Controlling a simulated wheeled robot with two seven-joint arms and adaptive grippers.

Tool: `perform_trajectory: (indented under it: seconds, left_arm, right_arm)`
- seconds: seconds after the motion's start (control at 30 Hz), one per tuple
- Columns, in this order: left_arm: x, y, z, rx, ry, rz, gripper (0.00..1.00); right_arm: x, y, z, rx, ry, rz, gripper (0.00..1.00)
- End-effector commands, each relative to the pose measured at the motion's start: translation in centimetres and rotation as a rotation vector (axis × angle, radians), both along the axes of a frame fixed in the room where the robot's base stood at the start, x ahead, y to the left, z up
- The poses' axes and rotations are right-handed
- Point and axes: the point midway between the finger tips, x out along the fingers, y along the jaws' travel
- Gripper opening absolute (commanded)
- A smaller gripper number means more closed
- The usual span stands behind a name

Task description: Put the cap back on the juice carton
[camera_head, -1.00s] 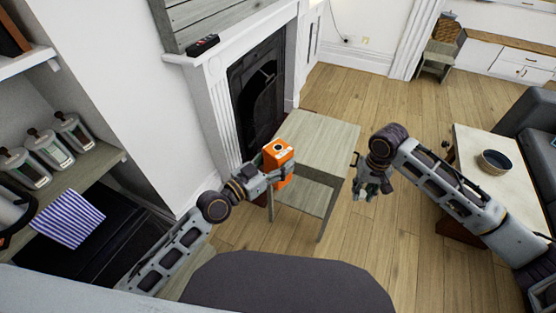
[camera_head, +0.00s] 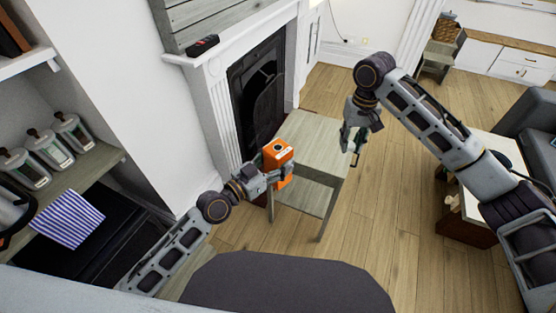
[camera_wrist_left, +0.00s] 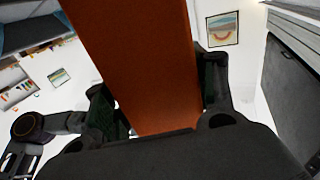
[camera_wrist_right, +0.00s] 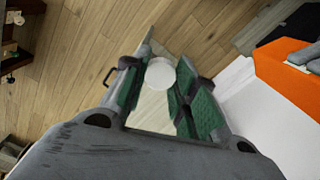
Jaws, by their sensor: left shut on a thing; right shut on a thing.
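The orange juice carton (camera_head: 284,153) is upright in the head view, with a dark round opening in its top. My left gripper (camera_head: 271,168) is shut around its sides; in the left wrist view the carton (camera_wrist_left: 140,70) fills the space between the fingers. My right gripper (camera_head: 350,152) is to the right of the carton and apart from it. In the right wrist view a round white cap (camera_wrist_right: 160,73) is held between the green finger pads. The cap cannot be made out clearly in the head view.
The small grey wooden table (camera_head: 322,138) stands by the fireplace (camera_head: 260,95), below and beside the carton. A low table (camera_head: 500,147) is at the right, partly behind my right arm. The air between my two grippers is clear.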

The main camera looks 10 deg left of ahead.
Motion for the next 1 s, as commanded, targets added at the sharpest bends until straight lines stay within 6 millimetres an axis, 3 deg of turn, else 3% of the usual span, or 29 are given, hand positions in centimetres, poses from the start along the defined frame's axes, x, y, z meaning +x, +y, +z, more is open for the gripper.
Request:
perform_trajectory:
  seconds: [0.5, 0.77, 1.0]
  left_arm:
    - [0.0, 0.0, 0.2, -0.001, -0.003, 0.001, 0.08]
    - [0.0, 0.0, 0.2, -0.001, -0.003, 0.001, 0.08]
    - [0.0, 0.0, 0.2, -0.001, -0.003, 0.001, 0.08]
  right_arm:
    - [2.1, 6.5, 8.2, -0.002, -0.002, 0.105, 0.18]
    - [2.1, 10.0, 11.9, -0.003, -0.002, 0.167, 0.18]
    - [1.3, 14.4, 15.2, -0.003, -0.002, 0.249, 0.18]
